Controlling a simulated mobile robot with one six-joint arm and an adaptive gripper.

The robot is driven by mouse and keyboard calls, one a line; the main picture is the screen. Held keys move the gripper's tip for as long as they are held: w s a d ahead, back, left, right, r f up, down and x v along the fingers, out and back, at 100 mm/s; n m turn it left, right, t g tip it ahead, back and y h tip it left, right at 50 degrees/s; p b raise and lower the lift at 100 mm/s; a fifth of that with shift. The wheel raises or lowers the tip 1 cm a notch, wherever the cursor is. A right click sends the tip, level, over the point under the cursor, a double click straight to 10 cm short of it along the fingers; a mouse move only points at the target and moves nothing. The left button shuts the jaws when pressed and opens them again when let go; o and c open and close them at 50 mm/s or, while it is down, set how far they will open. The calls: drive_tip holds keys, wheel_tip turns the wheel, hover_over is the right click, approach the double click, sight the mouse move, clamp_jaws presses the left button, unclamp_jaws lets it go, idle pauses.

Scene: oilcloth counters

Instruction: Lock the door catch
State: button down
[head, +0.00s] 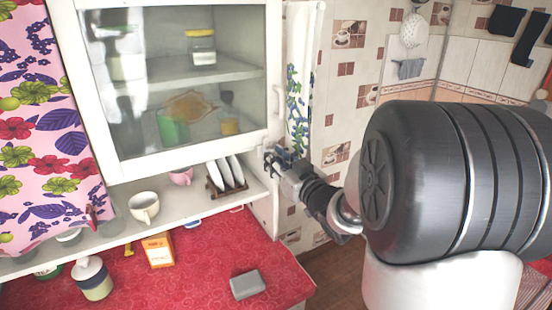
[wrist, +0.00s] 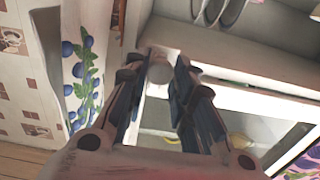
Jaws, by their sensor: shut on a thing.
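The white cabinet's glass door (head: 112,160) looks closed against its frame. My gripper (head: 271,156) is at the lower right corner of the door, beside the cabinet's side edge. In the wrist view my gripper (wrist: 157,84) has its two dark fingers on either side of a small pale piece, which looks like the door catch (wrist: 161,67). The fingers are shut on it. They hide part of the catch, and its turn position is not clear. In the head view the gripper covers it.
An open shelf below the door holds a white cup (head: 144,207) and plates in a rack (head: 226,175). A red counter (head: 200,270) lies beneath, with a grey block (head: 247,285) and an orange box (head: 158,250). A blueberry-print cloth (head: 299,100) hangs right of the cabinet.

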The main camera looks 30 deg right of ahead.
drive_tip(key=c, duration=1.3)
unclamp_jaws()
drive_tip(key=shift+c, duration=0.2)
drive_tip(key=shift+s, duration=0.1)
drive_tip(key=s, duration=1.1)
drive_tip(key=shift+s+d, duration=0.15)
drive_tip(key=shift+s, duration=0.25)
